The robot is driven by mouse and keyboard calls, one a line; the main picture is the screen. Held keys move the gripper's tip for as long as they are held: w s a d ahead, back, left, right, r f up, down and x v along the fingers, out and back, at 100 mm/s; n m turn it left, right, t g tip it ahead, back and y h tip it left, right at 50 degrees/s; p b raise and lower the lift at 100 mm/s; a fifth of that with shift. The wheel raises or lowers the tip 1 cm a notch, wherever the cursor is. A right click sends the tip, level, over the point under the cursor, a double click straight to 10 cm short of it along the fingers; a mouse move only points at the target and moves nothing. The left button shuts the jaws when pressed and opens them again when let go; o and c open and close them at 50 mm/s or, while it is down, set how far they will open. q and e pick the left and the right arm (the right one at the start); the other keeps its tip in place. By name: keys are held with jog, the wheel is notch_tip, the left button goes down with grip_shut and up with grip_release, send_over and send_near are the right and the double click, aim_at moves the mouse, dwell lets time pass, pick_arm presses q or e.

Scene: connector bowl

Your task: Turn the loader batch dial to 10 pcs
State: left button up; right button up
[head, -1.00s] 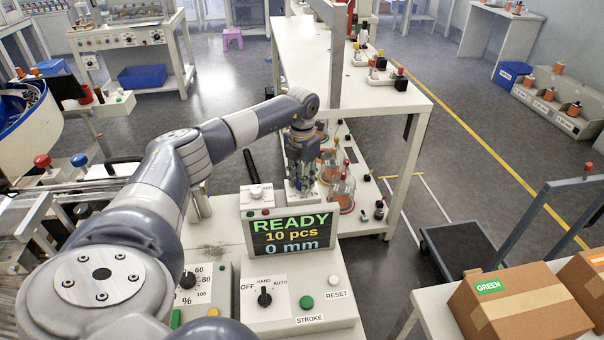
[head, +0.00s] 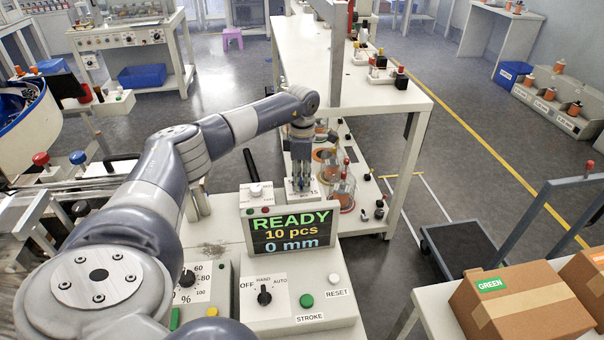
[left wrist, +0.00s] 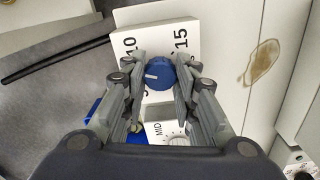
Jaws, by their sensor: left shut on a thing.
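The blue batch dial (left wrist: 160,72) sits on a white plate (left wrist: 120,22) marked 10 and 15, in the left wrist view. A short white mark on the dial points left in that view; part of the scale is hidden by my fingers, so I cannot tell which number it meets. My left gripper (left wrist: 160,80) is shut on the dial, one finger on each side. In the head view my left gripper (head: 301,184) points down over the white plate, behind the display. The display (head: 290,234) reads READY, 10 pcs, 0 mm. My right gripper is not in view.
A second dial (left wrist: 178,141) marked MID lies below the blue dial in the left wrist view. A white table (head: 380,90) stands behind. Cardboard boxes (head: 520,305) are at the lower right.

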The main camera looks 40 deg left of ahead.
aim_at(302, 180)
pick_arm(q)
jog(key=shift+r+m, duration=0.1)
jog(key=shift+m, duration=2.1)
jog(key=o, duration=1.1)
notch_tip(302, 180, up, 12)
